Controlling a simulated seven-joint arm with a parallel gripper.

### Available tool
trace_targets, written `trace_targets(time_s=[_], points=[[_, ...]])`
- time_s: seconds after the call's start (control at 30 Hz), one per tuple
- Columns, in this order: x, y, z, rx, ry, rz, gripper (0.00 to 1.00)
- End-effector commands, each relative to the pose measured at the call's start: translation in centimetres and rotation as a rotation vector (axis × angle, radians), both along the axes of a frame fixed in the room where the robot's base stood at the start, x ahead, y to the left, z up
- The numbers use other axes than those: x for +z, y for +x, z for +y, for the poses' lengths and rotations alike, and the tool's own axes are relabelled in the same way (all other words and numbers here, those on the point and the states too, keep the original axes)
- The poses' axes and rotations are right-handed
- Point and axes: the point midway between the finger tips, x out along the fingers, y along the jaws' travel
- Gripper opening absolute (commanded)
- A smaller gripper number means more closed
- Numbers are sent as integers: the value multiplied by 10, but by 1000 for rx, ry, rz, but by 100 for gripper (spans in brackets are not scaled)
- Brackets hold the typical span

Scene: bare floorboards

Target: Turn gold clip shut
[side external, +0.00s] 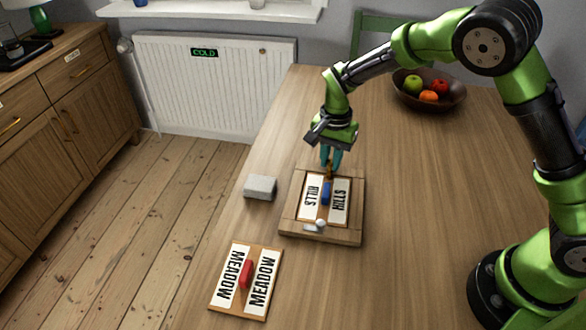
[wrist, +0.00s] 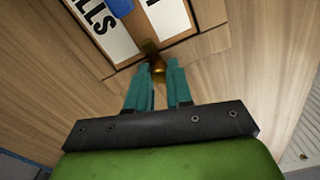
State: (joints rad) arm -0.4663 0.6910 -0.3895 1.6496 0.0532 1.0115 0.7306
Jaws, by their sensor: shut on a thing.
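The gold clip (wrist: 158,67) sits at the far edge of a wooden frame (side external: 288,218); it also shows small and partly hidden in the side view (side external: 330,174). My gripper (side external: 331,165) points down over that edge, its teal fingers closed on the clip. In the wrist view the fingertips (wrist: 160,72) are on either side of the clip's rounded end. The frame holds a board with two white cards reading STILL (side external: 311,198) and HILLS (side external: 340,203), with a blue handle (side external: 326,193) between them. A white-and-grey piece (side external: 319,225) lies at the frame's near edge.
A MEADOW board (side external: 240,304) with a red handle (side external: 246,274) lies nearer the camera. A grey block (side external: 260,187) is left of the frame. A fruit bowl (side external: 429,98) stands at the back right. The wooden table is clear right of the frame.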

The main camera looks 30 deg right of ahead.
Motion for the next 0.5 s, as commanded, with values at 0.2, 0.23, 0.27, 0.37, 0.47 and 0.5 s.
trace_targets(time_s=[0.2, 0.23, 0.27, 0.37, 0.47, 0.5], points=[[1, 1, 0, -3, 1, -3, 0], [1, 1, 0, -2, 1, -3, 0], [1, 1, 0, -2, 1, -3, 0], [1, 1, 0, -2, 1, -3, 31], [1, 1, 0, -1, 0, -2, 46], [1, 1, 0, -1, 0, -2, 46]])
